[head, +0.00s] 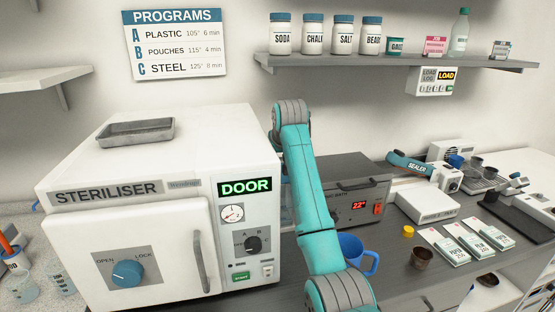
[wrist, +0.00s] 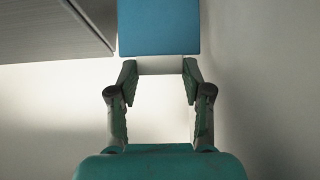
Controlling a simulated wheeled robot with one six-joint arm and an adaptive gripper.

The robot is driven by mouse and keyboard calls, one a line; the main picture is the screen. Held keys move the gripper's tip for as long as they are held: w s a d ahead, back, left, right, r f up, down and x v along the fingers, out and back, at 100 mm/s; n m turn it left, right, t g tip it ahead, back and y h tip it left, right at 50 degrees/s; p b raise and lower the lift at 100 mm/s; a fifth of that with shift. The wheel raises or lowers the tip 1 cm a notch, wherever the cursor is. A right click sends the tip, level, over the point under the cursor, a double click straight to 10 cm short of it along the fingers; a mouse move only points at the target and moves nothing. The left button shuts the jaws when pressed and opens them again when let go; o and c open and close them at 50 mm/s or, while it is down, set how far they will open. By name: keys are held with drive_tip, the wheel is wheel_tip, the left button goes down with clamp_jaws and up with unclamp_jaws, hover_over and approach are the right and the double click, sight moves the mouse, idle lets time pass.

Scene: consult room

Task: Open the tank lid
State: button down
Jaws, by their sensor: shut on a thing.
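My gripper (wrist: 159,80) shows in the wrist view with its two fingertips closed on the sides of a white piece (wrist: 160,65). A flat blue panel (wrist: 160,28) adjoins this white piece at the top of the picture; I cannot tell whether it is the tank lid. In the head view my teal arm rises in the middle and bends near the steriliser's right side; my gripper is hidden there. The white steriliser (head: 150,192) stands at left with its front door closed and a green DOOR display. A grey bath unit (head: 340,178) reading 22° stands behind my arm.
A grey tray (head: 137,131) lies on the steriliser. A blue mug (head: 357,251), a brown cup (head: 422,257) and several pouches (head: 447,246) are on the counter at right. A shelf (head: 400,62) with jars hangs above. A sealer (head: 425,168) stands further right.

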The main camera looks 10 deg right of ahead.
drive_tip(key=shift+w+r+g, duration=0.2)
drive_tip(key=shift+w+g, duration=0.1)
idle(0.4)
drive_tip(key=c, duration=0.8)
unclamp_jaws()
drive_tip(key=shift+f, duration=0.2)
drive_tip(key=shift+o, duration=0.2)
drive_tip(key=shift+r, duration=0.1)
drive_tip(key=v, duration=1.1)
drive_tip(key=shift+s+r, duration=0.15)
drive_tip(key=shift+r, duration=0.2)
